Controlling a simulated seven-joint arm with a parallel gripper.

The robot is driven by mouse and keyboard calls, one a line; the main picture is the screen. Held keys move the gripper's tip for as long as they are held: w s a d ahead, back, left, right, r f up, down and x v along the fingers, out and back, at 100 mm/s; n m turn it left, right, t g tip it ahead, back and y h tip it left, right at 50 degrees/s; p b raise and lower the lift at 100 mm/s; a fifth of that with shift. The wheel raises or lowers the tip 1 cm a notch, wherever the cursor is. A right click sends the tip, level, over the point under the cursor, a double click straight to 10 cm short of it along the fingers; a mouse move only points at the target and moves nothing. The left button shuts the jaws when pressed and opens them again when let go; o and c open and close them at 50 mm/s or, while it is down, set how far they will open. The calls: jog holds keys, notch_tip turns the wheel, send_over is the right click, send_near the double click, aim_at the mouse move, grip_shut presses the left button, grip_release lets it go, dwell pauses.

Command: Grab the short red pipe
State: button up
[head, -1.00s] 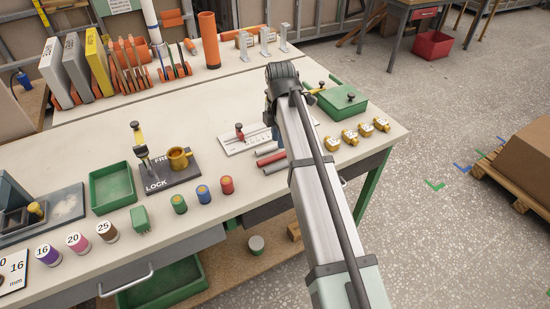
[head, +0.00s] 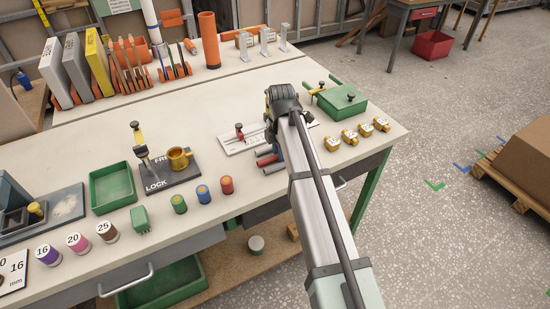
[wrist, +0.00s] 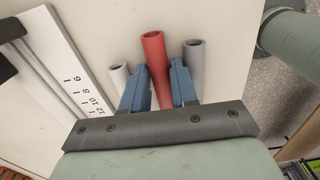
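The short red pipe (wrist: 156,62) lies on the bench between two grey pipes, a pale thinner one (wrist: 118,76) and a darker one (wrist: 194,60). In the head view the red pipe (head: 265,160) is partly hidden by my gripper. My gripper (wrist: 158,85) has its two blue fingers apart, one on each side of the red pipe, with the pipe's near part between them. The fingers do not look closed on it; whether either one touches it I cannot tell. The fingers also reach into the gaps beside the grey pipes.
A white ruler jig (head: 238,142) lies left of the pipes. A green box (head: 343,100) and several brass fittings (head: 350,137) stand to the right. Coloured caps (head: 227,184) stand in front, and a clamp board (head: 172,172) is farther left.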

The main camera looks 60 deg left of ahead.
grip_shut()
jog(key=shift+r, duration=0.1)
dwell(0.6)
